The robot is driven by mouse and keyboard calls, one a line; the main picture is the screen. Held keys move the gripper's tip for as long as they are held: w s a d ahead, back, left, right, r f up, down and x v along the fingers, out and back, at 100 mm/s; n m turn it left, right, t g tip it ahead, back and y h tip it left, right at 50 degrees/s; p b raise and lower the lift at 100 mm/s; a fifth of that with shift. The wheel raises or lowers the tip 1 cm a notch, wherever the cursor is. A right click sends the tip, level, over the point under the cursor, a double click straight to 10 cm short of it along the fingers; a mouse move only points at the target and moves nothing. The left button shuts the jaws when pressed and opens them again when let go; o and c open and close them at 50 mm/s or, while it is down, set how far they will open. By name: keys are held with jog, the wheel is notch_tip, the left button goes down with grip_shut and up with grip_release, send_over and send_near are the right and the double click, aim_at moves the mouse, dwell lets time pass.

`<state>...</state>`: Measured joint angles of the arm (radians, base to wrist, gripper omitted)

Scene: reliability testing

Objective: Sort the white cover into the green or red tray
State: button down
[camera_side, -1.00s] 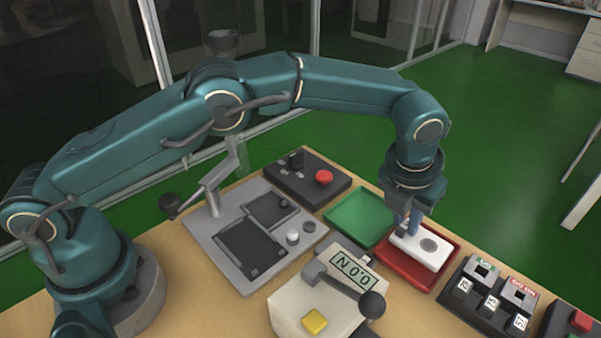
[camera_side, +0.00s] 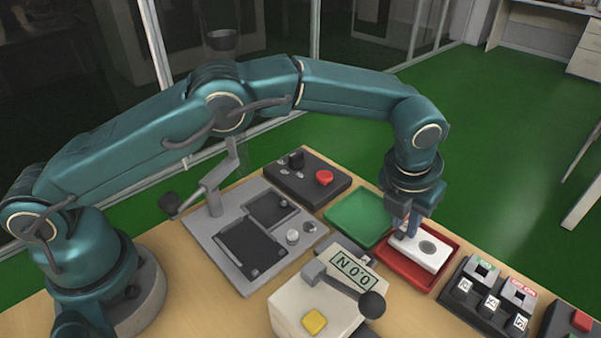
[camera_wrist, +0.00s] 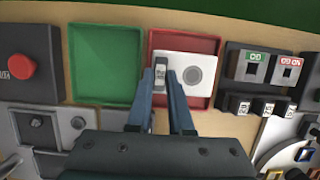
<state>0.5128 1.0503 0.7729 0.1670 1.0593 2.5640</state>
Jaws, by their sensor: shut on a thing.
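The white cover (camera_side: 431,250) is a flat white plate with a grey round spot, and it also shows in the wrist view (camera_wrist: 203,65). It is over the red tray (camera_side: 421,282), seemingly inside its rim; whether it touches the tray floor I cannot tell. My gripper (camera_side: 407,232) is shut on the left part of the cover; its two fingers (camera_wrist: 161,84) pinch a small raised part there. The green tray (camera_side: 358,217) is empty, directly left of the red tray (camera_wrist: 184,41) in the wrist view.
A black box with a red button (camera_side: 324,178) stands behind the green tray. A switch block with labels (camera_side: 488,297) is right of the red tray. A white device with a display and yellow button (camera_side: 314,321) stands in front. A grey fixture with a crank (camera_side: 205,190) is at left.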

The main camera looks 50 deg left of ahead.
aim_at(403, 229)
jog(key=shift+f, duration=0.5)
dwell(0.4)
jog(key=c, duration=0.7)
grip_release()
jog(key=shift+c, duration=0.2)
jog(key=shift+r, duration=3)
